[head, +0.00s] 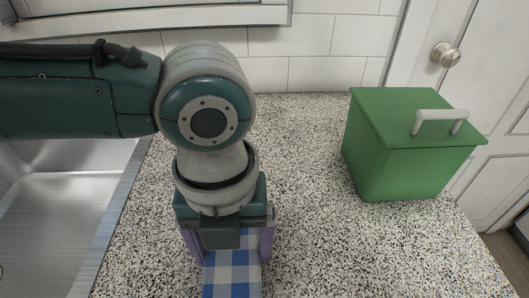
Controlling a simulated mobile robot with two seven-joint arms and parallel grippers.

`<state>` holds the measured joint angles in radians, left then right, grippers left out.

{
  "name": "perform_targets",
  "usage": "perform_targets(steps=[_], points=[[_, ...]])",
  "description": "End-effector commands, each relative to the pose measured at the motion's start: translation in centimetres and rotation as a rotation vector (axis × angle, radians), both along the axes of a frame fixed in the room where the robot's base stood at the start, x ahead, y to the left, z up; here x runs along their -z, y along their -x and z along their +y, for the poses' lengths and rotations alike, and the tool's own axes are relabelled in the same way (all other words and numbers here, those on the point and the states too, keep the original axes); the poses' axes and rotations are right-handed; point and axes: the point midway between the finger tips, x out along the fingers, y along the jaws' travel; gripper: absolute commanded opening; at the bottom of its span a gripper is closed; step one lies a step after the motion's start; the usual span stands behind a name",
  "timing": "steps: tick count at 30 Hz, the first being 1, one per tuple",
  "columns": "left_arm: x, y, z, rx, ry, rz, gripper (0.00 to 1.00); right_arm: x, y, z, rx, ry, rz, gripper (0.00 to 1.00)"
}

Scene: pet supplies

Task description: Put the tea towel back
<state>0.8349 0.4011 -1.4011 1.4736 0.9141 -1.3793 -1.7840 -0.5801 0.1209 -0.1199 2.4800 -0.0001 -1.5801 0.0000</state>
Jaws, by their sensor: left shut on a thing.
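A blue and white checked tea towel (231,278) shows at the bottom of the head view, over the speckled counter. My left gripper (226,254) points down and is shut on the tea towel. The gripper and wrist hide the upper part of the towel, and its lower part runs out of the picture. I cannot tell whether the towel touches the counter. My right gripper is not in view.
A green lidded bin (398,150) with a pale handle stands on the counter (330,235) at the right. A metal sink (65,190) lies at the left. The counter between gripper and bin is clear. A white door (490,75) is behind.

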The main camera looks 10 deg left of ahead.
Motion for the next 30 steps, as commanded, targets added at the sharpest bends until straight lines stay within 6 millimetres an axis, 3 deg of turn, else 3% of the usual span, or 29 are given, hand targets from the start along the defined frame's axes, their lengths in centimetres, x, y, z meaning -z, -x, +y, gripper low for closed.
perform_targets(steps=[11, 12, 16, 25, 30], points=[[0.8, 0.0, 0.0, 0.001, 0.002, -0.002, 0.40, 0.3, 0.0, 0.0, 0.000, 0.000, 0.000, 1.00], [0.8, 0.0, 0.0, 0.001, 0.001, -0.001, 0.85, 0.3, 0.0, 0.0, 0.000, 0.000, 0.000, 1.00], [0.7, 0.0, 0.0, 0.001, 0.002, -0.002, 1.00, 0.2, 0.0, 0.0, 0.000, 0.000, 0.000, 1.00], [0.3, -0.1, 0.0, 0.001, 0.002, -0.002, 1.00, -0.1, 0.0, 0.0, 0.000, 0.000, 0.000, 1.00], [-2.3, -0.1, 0.0, 0.001, 0.003, -0.004, 1.00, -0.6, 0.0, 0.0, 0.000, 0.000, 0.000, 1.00]])
